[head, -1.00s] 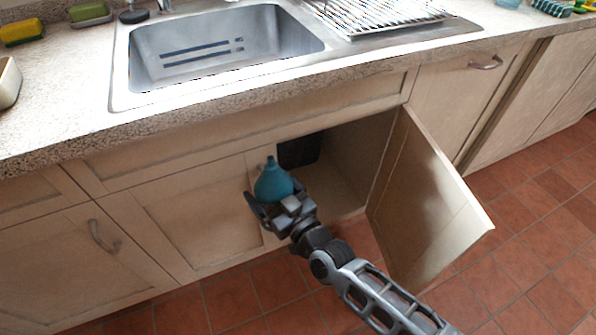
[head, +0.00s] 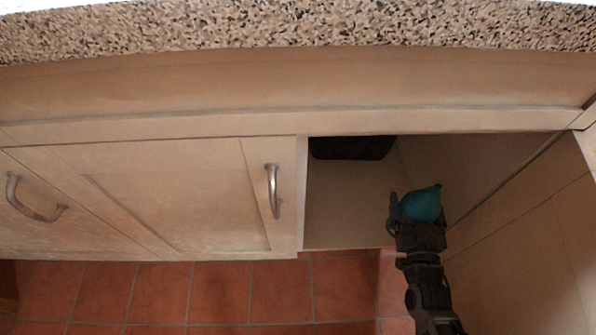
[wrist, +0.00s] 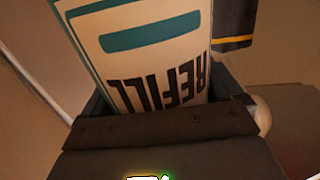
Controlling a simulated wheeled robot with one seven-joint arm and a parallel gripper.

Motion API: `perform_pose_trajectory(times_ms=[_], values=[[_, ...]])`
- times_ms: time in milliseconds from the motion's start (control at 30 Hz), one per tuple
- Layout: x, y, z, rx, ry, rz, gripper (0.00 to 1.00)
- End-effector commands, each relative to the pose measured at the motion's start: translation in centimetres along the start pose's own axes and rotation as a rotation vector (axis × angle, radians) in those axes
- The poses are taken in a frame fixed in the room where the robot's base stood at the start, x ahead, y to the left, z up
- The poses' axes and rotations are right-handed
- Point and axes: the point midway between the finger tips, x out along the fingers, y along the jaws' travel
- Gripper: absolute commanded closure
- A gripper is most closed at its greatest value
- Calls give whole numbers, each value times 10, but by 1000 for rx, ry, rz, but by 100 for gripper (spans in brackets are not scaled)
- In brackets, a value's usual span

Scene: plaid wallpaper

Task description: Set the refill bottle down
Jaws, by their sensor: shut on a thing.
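The refill bottle (head: 424,203) is teal in the head view and sits in my gripper (head: 416,222), at the front of the open cabinet under the counter. In the wrist view the bottle (wrist: 150,55) shows a white label with a teal band and the word REFILL upside down. My gripper (wrist: 165,112) is shut around it. The bottle's underside is hidden, and I cannot tell whether it touches the cabinet floor (head: 340,205).
A dark object (head: 350,147) stands at the back of the cabinet. The open door (head: 530,255) is close on the right. A closed door with a metal handle (head: 273,190) is on the left. The cabinet floor left of the bottle is clear.

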Motion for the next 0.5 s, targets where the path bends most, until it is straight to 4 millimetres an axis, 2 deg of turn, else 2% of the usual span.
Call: perform_pose_trajectory(times_ms=[33, 100, 333, 500], values=[[-2, 1, 10, -1, 0, 1, 50], [-3, 2, 15, 1, 0, 2, 50], [-4, 2, 18, 2, 1, 2, 50], [11, -12, 31, 4, 3, 2, 50]])
